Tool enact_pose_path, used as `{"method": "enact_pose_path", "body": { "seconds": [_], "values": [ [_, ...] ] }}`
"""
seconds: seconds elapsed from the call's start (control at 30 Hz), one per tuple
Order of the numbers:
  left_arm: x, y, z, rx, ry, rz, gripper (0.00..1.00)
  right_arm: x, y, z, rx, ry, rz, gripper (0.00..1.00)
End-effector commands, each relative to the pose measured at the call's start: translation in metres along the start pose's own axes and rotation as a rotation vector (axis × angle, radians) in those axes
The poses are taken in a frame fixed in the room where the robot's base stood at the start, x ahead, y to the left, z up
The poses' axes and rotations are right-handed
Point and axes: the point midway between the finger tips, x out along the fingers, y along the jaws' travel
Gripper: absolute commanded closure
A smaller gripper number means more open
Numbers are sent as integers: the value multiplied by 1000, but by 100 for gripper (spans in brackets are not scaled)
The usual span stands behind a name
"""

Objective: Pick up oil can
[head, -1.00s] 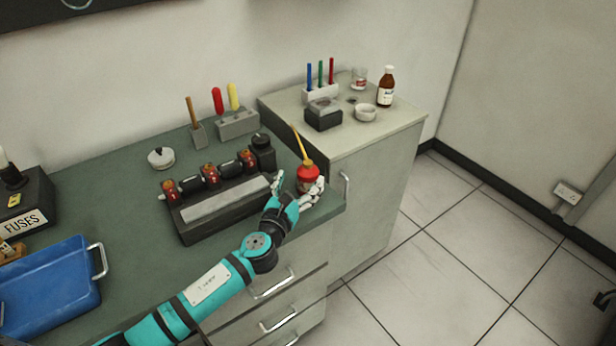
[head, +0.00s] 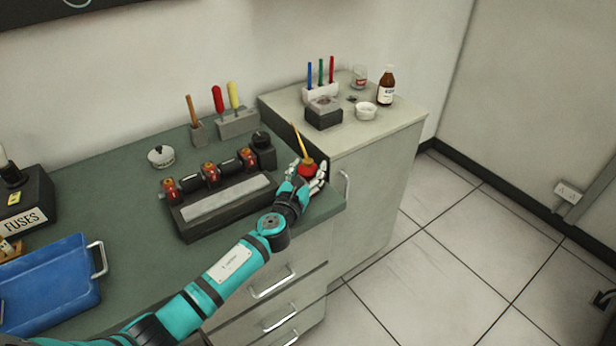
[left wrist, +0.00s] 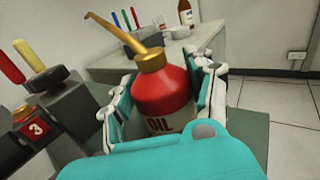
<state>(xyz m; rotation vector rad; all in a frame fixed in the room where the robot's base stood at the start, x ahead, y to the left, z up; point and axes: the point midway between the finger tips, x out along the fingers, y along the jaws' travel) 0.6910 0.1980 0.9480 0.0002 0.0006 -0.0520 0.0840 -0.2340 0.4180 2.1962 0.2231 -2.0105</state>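The oil can (head: 307,169) is red with a brass cap and a long, thin yellow spout. It stands upright near the right end of the green bench top. My left gripper (head: 308,177) has its fingers on both sides of the can and looks closed against it. In the left wrist view the can (left wrist: 163,98) fills the space between the fingers, its "OIL" label partly hidden by the teal hand. I cannot tell whether its base is off the bench. My right gripper is not in view.
A dark rack with red-and-black parts (head: 222,190) sits left of the can. The pale cabinet (head: 390,132) behind it carries a brown bottle (head: 387,86), pens and a small white dish (head: 366,111). A blue tray (head: 50,285) lies at left.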

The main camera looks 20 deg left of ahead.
Motion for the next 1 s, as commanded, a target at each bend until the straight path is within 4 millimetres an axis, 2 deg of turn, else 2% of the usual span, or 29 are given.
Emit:
{"method": "enact_pose_path", "body": {
  "seconds": [0.03,0.3,0.67,0.93,1.0],
  "values": [
    [0,0,0,0,0,0,54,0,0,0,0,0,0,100],
    [0,0,0,0,0,0,89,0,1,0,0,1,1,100],
    [0,0,8,0,-3,1,90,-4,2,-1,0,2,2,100],
    [0,0,41,2,-5,-1,90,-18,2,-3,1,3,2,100],
    [-13,0,36,2,0,-1,90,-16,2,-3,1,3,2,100]
  ]
}}
